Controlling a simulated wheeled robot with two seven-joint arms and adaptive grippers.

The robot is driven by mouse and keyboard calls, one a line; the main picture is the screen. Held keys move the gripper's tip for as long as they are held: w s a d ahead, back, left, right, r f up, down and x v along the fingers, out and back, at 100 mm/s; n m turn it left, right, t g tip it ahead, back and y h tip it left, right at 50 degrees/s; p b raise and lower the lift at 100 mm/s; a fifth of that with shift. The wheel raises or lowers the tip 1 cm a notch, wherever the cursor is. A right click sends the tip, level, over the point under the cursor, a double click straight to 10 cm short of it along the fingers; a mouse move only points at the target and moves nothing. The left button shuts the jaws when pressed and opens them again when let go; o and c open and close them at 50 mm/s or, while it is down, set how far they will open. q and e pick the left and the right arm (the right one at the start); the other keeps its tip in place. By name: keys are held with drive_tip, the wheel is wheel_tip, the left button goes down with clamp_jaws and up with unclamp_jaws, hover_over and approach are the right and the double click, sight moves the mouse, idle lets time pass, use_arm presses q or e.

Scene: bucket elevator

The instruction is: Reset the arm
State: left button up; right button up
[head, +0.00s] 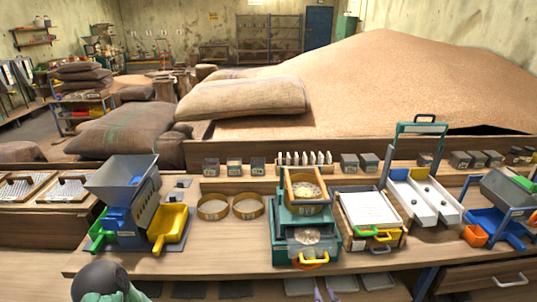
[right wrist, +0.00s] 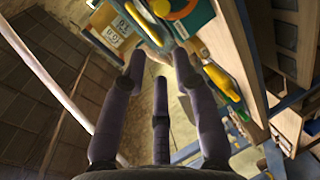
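My right gripper (head: 325,291) shows only as thin purple fingertips at the bottom edge of the head view, in front of the bench and below the green machine (head: 290,222). In the right wrist view the right gripper (right wrist: 160,66) has its purple fingers spread apart with nothing between them. The bench front and yellow handles (right wrist: 222,82) lie beyond and to the right of the fingers. My left gripper is not in view; a dark rounded part of my own body shows at the lower left of the head view.
The wooden bench (head: 215,258) carries a blue hopper machine (head: 122,205), two round sieves (head: 230,206), a white-topped drawer unit (head: 368,207) and a white twin chute (head: 420,192). Sacks (head: 240,98) and a large grain heap (head: 390,80) lie behind.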

drive_tip(key=s+a+f+m+g+y, duration=0.25)
drive_tip(key=f+m+g, duration=0.65)
drive_tip(key=f, duration=1)
drive_tip(key=s+a+f+m+g, duration=0.2)
drive_tip(key=s+f+m, duration=0.3)
drive_tip(key=s+f, duration=0.1)
drive_tip(key=s+a+f+m+g+y, duration=0.1)
drive_tip(key=s+a+f+m+g, duration=0.1)
drive_tip(key=s+f+m, duration=0.3)
wheel_tip(320, 180, down, 3)
drive_tip(key=shift+s+a+r+m+g, duration=0.1)
drive_tip(key=shift+s+a+m+g, duration=0.15)
drive_tip(key=shift+s+g, duration=0.45)
drive_tip(key=shift+d, duration=0.1)
